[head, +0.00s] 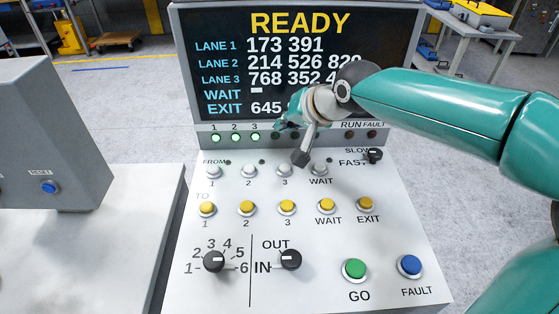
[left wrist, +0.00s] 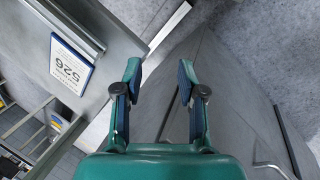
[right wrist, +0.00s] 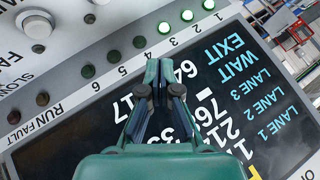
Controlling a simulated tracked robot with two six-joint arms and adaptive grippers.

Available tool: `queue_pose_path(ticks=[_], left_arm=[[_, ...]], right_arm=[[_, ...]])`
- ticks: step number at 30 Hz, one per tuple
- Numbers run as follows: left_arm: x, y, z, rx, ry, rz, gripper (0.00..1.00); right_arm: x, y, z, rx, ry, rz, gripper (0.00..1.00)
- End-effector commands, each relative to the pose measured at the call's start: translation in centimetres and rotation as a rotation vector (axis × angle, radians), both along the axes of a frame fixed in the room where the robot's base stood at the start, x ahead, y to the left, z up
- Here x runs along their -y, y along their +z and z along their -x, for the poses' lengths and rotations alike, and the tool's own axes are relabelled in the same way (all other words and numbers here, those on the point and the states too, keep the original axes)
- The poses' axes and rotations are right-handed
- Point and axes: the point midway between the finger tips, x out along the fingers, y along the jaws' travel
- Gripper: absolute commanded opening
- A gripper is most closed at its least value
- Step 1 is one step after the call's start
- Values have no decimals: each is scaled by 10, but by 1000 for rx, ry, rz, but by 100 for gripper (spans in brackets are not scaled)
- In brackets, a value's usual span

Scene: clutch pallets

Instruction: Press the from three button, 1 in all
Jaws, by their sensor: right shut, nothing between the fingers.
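The from three button (head: 285,171) is a pale round button in the FROM row of the sloped white panel, third from the left, above its label 3. My right gripper (head: 300,158) is shut and empty. In the right wrist view, the shut fingertips (right wrist: 158,67) show in front of the screen and lamp strip. My left gripper (left wrist: 160,76) is open and empty in the left wrist view and is not in the head view.
Pale buttons one (head: 212,171), two (head: 248,171) and WAIT (head: 319,170) share the row. Yellow TO buttons (head: 287,206) sit below, with knobs, green GO (head: 355,269) and blue FAULT (head: 409,265). The screen (head: 215,22) reads READY; lamps 1 to 3 are lit.

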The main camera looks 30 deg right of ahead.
Motion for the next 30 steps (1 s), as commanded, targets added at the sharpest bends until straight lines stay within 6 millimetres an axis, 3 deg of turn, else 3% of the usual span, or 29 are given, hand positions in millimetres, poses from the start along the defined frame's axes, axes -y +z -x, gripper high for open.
queue_pose_path(ticks=[11, 30], left_arm=[[0, -6, 0, 0, 0, 0, 40], [0, -67, 0, 1, 0, 0, 40]], right_arm=[[5, -8, 2, -1, -10, 1, 0], [6, -83, 3, 0, -13, 0, 0]])
